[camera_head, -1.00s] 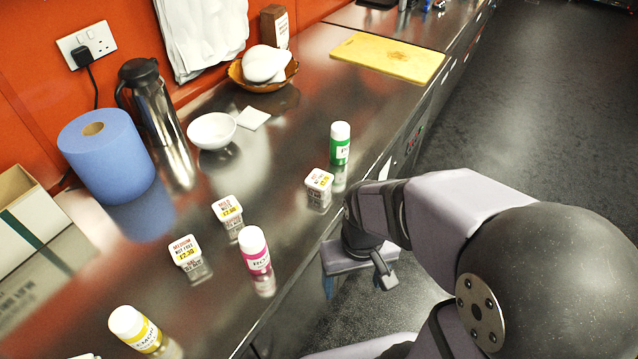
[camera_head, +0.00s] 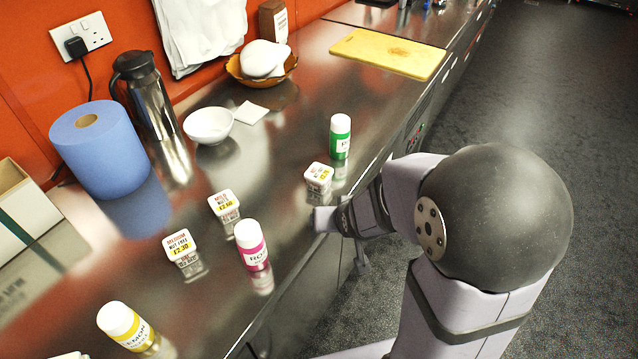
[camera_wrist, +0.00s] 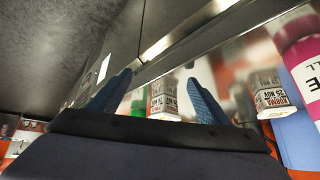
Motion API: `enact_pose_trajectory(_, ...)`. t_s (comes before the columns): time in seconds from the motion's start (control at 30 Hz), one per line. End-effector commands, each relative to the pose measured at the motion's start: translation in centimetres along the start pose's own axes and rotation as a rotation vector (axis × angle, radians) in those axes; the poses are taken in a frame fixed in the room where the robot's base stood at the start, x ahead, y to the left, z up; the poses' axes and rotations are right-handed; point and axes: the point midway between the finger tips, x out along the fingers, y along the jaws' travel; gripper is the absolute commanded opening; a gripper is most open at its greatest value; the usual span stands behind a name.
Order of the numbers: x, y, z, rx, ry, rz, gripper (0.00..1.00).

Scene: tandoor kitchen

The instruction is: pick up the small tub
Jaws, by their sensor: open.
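Three small white-lidded tubs with printed labels stand on the steel counter in the head view. In the wrist view, a small tub (camera_wrist: 164,98) shows between the fingers, not gripped, and another tub (camera_wrist: 271,96) shows to the right. In the head view, my wrist is at the counter edge just below the right tub; the fingers are not clear there.
The green-labelled bottle (camera_head: 340,137) stands close behind the right tub. A pink-labelled bottle (camera_head: 251,245) and a yellow-labelled bottle (camera_head: 127,327) stand nearer. A white bowl (camera_head: 209,126), flask (camera_head: 145,95) and blue paper roll (camera_head: 99,150) are farther back.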

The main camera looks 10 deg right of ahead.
Motion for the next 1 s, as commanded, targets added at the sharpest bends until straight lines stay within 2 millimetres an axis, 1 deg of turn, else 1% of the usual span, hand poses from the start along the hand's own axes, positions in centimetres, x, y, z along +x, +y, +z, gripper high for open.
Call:
enact_pose_trajectory(0.03,1.0,0.0,-0.6,0.006,0.049,-0.006,0.71)
enact_pose_trajectory(0.1,1.8,-0.2,-2.0,0.015,0.128,-0.018,0.71)
enact_pose_trajectory(0.2,2.7,-0.4,-4.0,0.028,0.248,-0.039,0.71)
enact_pose_trajectory(0.3,3.2,-0.7,-6.0,0.041,0.366,-0.062,0.71)
enact_pose_trajectory(0.53,3.0,-1.2,-9.5,0.071,0.618,-0.119,0.71)
enact_pose_trajectory(0.7,1.9,-1.5,-11.5,0.094,0.819,-0.173,0.71)
enact_pose_trajectory(0.87,0.1,-1.8,-12.5,0.109,0.994,-0.225,0.71)
enact_pose_trajectory(0.9,0.1,-1.8,-12.3,0.098,1.021,-0.228,0.71)
enact_pose_trajectory(1.0,2.1,-1.7,-10.6,-0.006,0.997,-0.182,0.71)
